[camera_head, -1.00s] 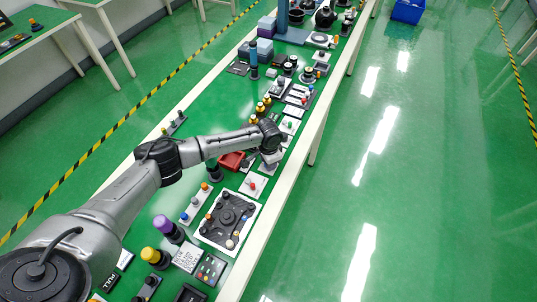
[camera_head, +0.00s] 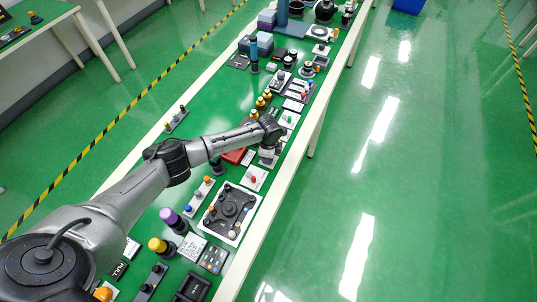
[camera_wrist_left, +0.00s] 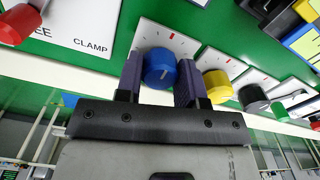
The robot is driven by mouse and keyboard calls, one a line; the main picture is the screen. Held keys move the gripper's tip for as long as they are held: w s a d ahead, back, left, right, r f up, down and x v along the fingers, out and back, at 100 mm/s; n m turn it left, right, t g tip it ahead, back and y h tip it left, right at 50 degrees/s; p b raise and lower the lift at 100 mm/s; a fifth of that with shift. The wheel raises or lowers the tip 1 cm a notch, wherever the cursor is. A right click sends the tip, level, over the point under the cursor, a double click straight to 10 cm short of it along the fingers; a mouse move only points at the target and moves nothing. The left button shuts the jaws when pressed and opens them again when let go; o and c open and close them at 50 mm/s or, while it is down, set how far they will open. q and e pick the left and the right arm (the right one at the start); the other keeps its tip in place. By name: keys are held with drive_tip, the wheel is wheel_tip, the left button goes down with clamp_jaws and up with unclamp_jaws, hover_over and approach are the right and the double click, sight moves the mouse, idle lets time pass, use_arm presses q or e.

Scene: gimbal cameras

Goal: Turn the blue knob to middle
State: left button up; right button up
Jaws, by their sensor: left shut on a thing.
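The blue knob (camera_wrist_left: 160,68) sits on a white plate (camera_wrist_left: 177,42) in the left wrist view. It has a pale pointer line, and the plate carries small red marks above the knob. My left gripper (camera_wrist_left: 160,80) has its two dark purple-grey fingers on either side of the knob and is shut on it. In the head view my left gripper (camera_head: 268,156) reaches down at the right side of the green table; the blue knob cannot be made out there. My right gripper is not in view.
A yellow knob (camera_wrist_left: 219,86) and a black knob (camera_wrist_left: 253,98) stand to the right in the wrist view. A white clamp panel (camera_wrist_left: 85,30) with a red knob (camera_wrist_left: 18,24) is at the left. The table (camera_head: 222,95) is crowded with several panels and knobs.

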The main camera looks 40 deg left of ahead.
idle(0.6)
use_arm(q)
drive_tip(key=o, duration=0.9)
drive_tip(key=shift+r, duration=0.1)
wheel_tip(320, 180, up, 14)
drive_tip(key=shift+f+p, duration=0.15)
drive_tip(key=shift+p, duration=1)
